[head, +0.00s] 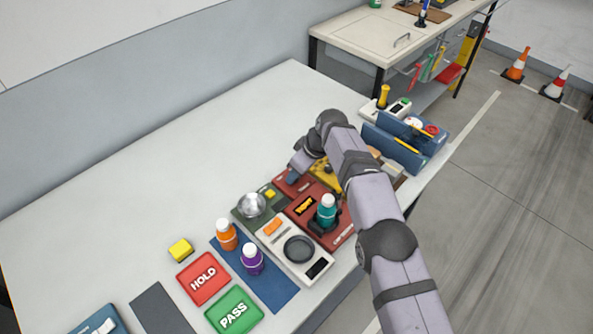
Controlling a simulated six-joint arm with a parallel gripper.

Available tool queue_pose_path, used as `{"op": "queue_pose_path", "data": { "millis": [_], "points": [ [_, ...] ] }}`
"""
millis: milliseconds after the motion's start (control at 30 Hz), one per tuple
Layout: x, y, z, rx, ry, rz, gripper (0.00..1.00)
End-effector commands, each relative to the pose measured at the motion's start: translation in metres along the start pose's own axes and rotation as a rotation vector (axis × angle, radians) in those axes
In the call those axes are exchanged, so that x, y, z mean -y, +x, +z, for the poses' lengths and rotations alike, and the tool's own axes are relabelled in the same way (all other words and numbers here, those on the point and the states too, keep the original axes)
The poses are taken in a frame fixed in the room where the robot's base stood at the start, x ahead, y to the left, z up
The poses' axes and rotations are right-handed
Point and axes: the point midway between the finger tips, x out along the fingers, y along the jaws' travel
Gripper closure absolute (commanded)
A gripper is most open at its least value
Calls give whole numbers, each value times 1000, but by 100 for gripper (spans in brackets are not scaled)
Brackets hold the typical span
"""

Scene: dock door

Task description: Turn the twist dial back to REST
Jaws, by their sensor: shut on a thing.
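My gripper (294,170) points down over a small red panel (281,186) near the middle of the table. It is shut on what appears to be the twist dial of that panel. The dial is almost wholly hidden by the fingers, so I cannot read its pointer or any REST mark. My wrist and forearm come in from the lower right and cover part of the area to the right of the panel.
Close by are a yellow panel (325,172), a silver dome (251,205), a teal bottle (326,212) and a white scale (318,268). Orange (227,237) and purple (252,261) bottles stand nearer. A blue tote (395,152) sits beyond my arm. The table's left side is clear.

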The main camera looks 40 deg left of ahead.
Motion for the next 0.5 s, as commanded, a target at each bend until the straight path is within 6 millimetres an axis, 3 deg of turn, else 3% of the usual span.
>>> {"op": "queue_pose_path", "data": {
  "millis": [400,433,500],
  "points": [
    [0,0,0,0,-5,-4,98],
    [0,0,0,0,-5,-4,73],
    [0,0,0,0,-5,-4,57]
  ]
}}
